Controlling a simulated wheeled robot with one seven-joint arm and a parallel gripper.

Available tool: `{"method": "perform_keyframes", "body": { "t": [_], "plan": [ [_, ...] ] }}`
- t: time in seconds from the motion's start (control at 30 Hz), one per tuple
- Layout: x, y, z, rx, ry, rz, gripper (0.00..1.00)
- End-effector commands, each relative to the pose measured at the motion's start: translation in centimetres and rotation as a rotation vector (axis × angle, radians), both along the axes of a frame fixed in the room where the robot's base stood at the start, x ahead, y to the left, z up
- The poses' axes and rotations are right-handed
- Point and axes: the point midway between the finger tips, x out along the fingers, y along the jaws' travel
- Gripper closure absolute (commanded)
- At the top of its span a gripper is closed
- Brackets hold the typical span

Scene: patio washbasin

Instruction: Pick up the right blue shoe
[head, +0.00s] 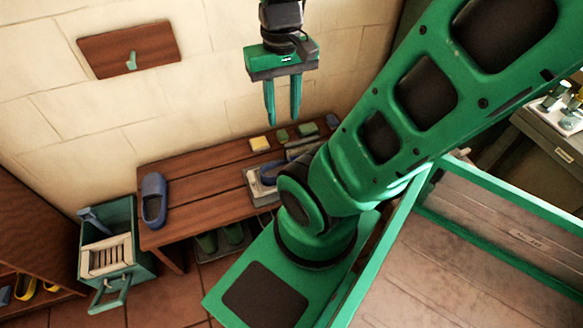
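A blue clog-like shoe (154,199) lies at the left end of the brown wooden bench (200,205). A grey tray (252,187) on the bench, beside my arm, holds a blue-grey item (270,172); I cannot tell whether it is a shoe, as my arm hides part of that area. My gripper (283,122) points down above the back of the bench, near the wall and to the right of the blue shoe. Its two green fingers are apart with nothing between them.
A yellow block (260,143) and several small green and blue items sit along the bench's back edge. A green bin (117,243) stands left of the bench. Green boots (207,242) are below it. A low shelf (45,296) holds yellow footwear. The bench's middle-left is clear.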

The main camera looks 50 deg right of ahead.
Motion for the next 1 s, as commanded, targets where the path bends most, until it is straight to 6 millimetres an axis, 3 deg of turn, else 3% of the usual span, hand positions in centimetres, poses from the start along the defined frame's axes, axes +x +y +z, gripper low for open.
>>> {"method": "perform_keyframes", "body": {
  "t": [0.07,0.2,0.3,0.33,0.57,1.0],
  "plan": [
    [0.0,0.0,0.0,0.000,0.000,0.000,0.69],
    [-1.0,-0.1,0.4,-0.003,-0.008,-0.009,0.38],
    [-0.3,-0.6,0.2,-0.013,0.013,-0.052,0.14],
    [0.1,-0.8,0.1,-0.019,0.023,-0.071,0.10],
    [4.3,-2.9,-1.9,-0.106,0.119,-0.293,0.10],
    [11.4,-6.1,-8.2,-0.340,0.215,-0.668,0.10]
  ]
}}
